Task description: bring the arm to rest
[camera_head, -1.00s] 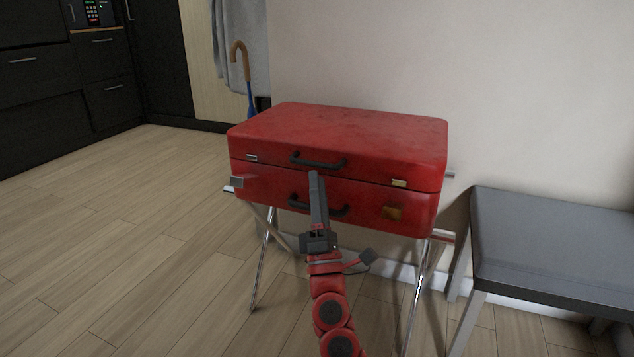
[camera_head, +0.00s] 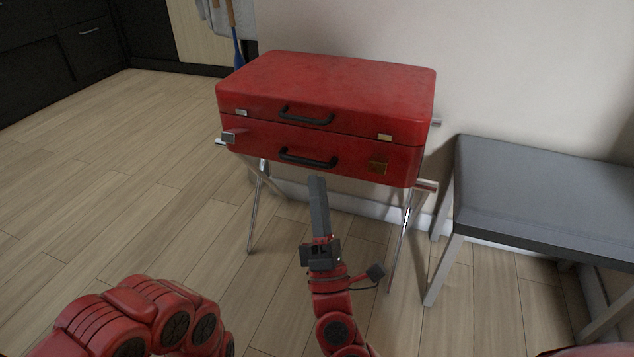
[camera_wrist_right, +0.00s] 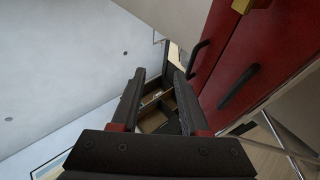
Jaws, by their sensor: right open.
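My right gripper (camera_head: 319,208) stands in front of the red suitcase (camera_head: 330,85), its fingers pointing up just below the lower black handle (camera_head: 308,158) in the head view. In the right wrist view my right gripper (camera_wrist_right: 160,90) shows two dark fingers apart with nothing held between them. The suitcase also shows along the right side of the wrist view (camera_wrist_right: 245,50), beside the fingers; whether they touch it cannot be told exactly, but a gap shows. My left arm's red links show at the lower left of the head view; its gripper is out of sight.
The suitcase lies closed on a folding metal rack (camera_head: 254,205). A grey bench (camera_head: 540,190) stands at the right by the wall. Dark cabinets (camera_head: 60,50) and a blue umbrella (camera_head: 238,50) are at the back left. The wooden floor at left (camera_head: 130,180) is clear.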

